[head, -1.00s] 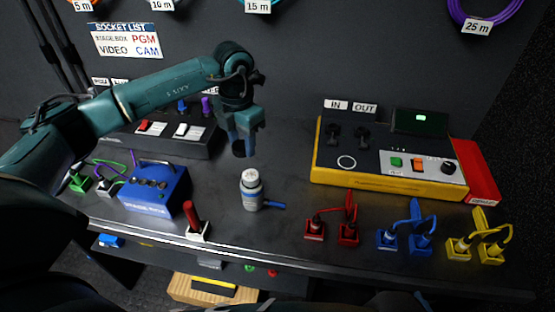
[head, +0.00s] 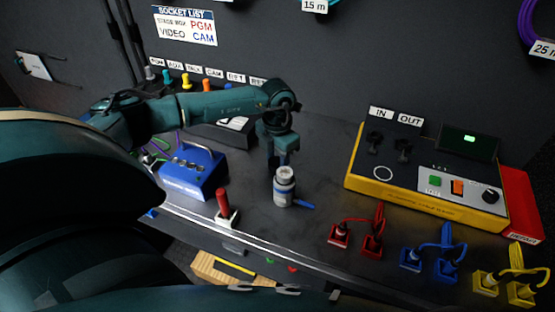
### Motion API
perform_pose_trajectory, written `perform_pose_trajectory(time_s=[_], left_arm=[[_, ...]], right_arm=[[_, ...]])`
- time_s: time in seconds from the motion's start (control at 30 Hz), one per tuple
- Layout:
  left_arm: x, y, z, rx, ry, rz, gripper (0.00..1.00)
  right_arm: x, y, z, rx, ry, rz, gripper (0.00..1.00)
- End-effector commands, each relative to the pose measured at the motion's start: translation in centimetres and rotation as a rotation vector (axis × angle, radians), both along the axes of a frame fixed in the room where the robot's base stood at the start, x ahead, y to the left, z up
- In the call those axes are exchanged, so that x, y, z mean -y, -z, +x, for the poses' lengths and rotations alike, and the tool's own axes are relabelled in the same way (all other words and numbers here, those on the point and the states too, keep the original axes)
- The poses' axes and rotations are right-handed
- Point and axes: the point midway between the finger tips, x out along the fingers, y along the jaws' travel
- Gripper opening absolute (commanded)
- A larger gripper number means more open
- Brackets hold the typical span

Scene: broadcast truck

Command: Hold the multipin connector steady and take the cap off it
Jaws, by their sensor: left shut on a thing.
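My right gripper is not in view.
A yellow-edged tester (head: 430,170) stands right, with red (head: 358,234), blue (head: 430,253) and yellow (head: 505,280) cable plugs in front. Counter between bottle and tester is clear.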

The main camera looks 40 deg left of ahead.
Motion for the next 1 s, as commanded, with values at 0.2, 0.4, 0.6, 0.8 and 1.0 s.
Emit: perform_pose_trajectory(time_s=[0.2, 0.4, 0.6, 0.8, 1.0], left_arm=[[0.05, 1.12, -0.03, 0.000, 0.002, -0.001, 0.11], [0.04, 1.46, -0.04, -0.001, 0.002, -0.001, 0.11], [0.04, 1.43, -0.04, -0.001, 0.002, 0.000, 0.51], [0.04, 1.42, -0.04, -0.001, 0.001, 0.000, 0.60], [0.04, 1.09, -0.02, 0.000, 0.001, 0.000, 0.60]], right_arm=[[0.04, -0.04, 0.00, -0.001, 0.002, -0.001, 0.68], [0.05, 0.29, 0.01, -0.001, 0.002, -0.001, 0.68], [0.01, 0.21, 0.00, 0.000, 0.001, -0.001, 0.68], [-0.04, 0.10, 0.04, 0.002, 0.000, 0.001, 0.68], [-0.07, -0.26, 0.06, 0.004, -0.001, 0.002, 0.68]])
